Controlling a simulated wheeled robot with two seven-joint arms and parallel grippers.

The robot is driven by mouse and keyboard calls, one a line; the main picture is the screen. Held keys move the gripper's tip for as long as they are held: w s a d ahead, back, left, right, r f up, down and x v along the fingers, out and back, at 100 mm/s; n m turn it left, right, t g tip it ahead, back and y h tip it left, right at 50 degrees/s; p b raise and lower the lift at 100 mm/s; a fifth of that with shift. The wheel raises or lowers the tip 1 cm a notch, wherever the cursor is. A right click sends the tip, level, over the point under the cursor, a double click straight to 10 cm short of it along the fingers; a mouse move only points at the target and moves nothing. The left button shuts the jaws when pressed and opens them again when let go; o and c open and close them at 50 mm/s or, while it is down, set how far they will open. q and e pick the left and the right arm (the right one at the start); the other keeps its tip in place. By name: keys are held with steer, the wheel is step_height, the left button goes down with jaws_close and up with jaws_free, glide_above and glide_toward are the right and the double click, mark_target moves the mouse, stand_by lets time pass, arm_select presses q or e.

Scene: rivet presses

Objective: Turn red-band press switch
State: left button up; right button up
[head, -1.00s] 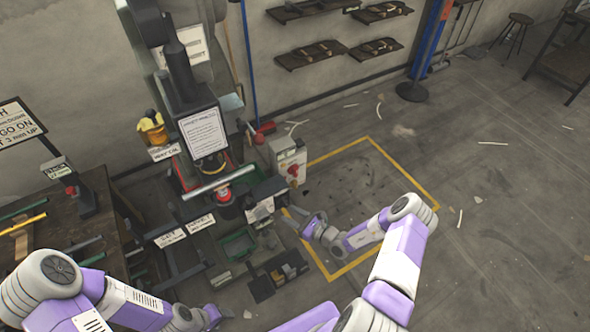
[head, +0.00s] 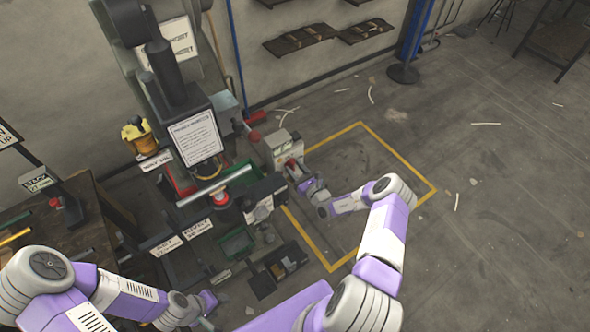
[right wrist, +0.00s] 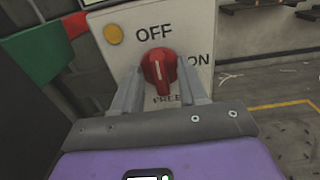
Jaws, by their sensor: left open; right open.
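The red rotary switch (right wrist: 158,68) sits on a pale switch box (right wrist: 200,25) marked OFF and ON in the right wrist view. Its white pointer line is near upright, tilted slightly. My right gripper (right wrist: 158,85) is open, with one finger on each side of the red knob; I cannot tell whether they touch it. In the head view the switch box (head: 284,146) stands right of the press (head: 185,120), and my right gripper (head: 297,172) is at its front, hiding most of the knob. My left gripper (head: 207,312) is open and low at the bottom of the view, away from the switch.
A yellow lamp (right wrist: 113,34) is beside the OFF label. A workbench (head: 85,235) stands at the left, and bins (head: 285,262) sit low before the press. The floor inside the yellow outline (head: 362,152) is mostly clear.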

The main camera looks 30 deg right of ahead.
steer(key=shift+w, duration=0.3)
jaws_close()
stand_by(0.3)
steer(key=shift+d+f+m+b, duration=0.15)
steer(key=shift+m+b, duration=0.45)
steer(key=shift+m, duration=3.8)
steer(key=shift+d+f+m+b, duration=0.15)
steer(key=shift+m+b, duration=0.4)
steer(key=shift+m, duration=3.85)
steer(key=shift+a+m, duration=0.15)
steer(key=shift+m, duration=0.15)
